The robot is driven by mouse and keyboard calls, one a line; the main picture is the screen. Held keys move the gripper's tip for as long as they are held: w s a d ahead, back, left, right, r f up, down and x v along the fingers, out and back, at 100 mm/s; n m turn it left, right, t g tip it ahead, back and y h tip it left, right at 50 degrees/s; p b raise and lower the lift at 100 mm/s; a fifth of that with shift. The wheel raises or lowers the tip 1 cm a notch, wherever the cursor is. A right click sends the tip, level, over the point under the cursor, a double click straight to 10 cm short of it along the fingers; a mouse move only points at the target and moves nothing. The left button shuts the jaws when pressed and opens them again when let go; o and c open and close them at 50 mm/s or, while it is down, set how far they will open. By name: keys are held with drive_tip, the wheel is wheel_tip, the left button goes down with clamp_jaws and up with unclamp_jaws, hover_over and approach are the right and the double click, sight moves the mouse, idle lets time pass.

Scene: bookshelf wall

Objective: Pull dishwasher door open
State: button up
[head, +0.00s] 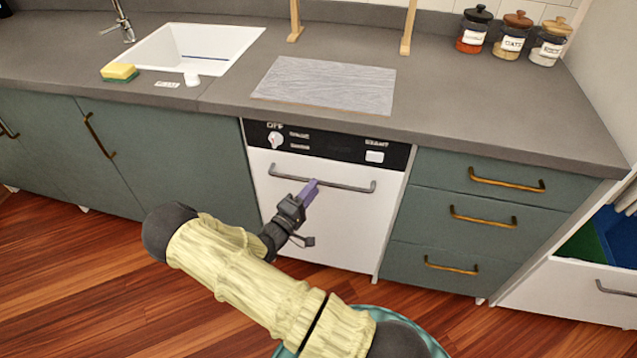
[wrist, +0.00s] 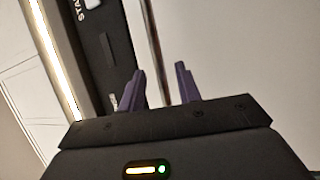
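The dishwasher (head: 318,215) has a white front with a black control strip on top, and its door is shut. A grey bar handle (head: 345,187) runs across the upper door; it also shows as a thin bar in the wrist view (wrist: 156,45). My gripper (head: 312,187) is at the handle, a little left of its middle. In the wrist view, its two purple fingers (wrist: 160,85) stand apart, with the handle bar between them. A gap shows between the bar and the fingers. The fingertips overlap the handle in the head view, so contact is hard to judge there.
The grey countertop (head: 450,120) overhangs the dishwasher, with a cutting board (head: 325,85) on it. Drawers with brass handles (head: 482,217) stand to the right, green cupboards (head: 165,150) to the left. The wooden floor (head: 100,275) in front looks clear.

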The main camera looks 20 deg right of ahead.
drive_tip(key=shift+x, duration=1.85)
drive_tip(key=shift+c, duration=0.2)
clamp_jaws()
drive_tip(key=shift+s+a+f, duration=0.1)
drive_tip(key=shift+s, duration=0.05)
